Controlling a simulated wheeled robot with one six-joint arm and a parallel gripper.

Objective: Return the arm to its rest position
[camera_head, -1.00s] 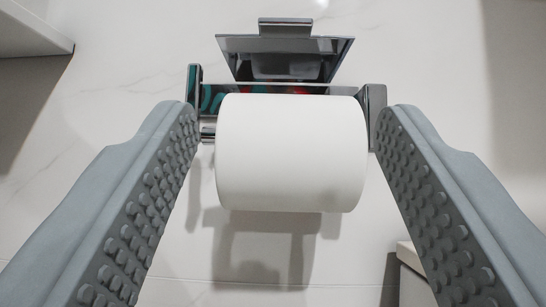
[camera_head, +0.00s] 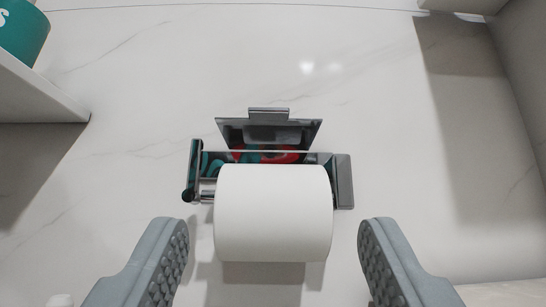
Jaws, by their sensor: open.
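My gripper (camera_head: 273,240) is open and empty, with its two grey studded fingers at the bottom left and bottom right of the view. A white paper roll (camera_head: 273,213) sits on a chrome holder (camera_head: 344,181) on the marbled wall. The roll shows between and beyond the fingertips, with a visible gap on each side, and neither finger appears to touch it. The holder's lid (camera_head: 269,131) is raised above the roll. The rest of my arm is out of view.
A white shelf (camera_head: 45,85) juts in at the upper left, with a teal container (camera_head: 22,30) on it. A wall or panel stands along the right edge. The marbled wall around the holder is bare.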

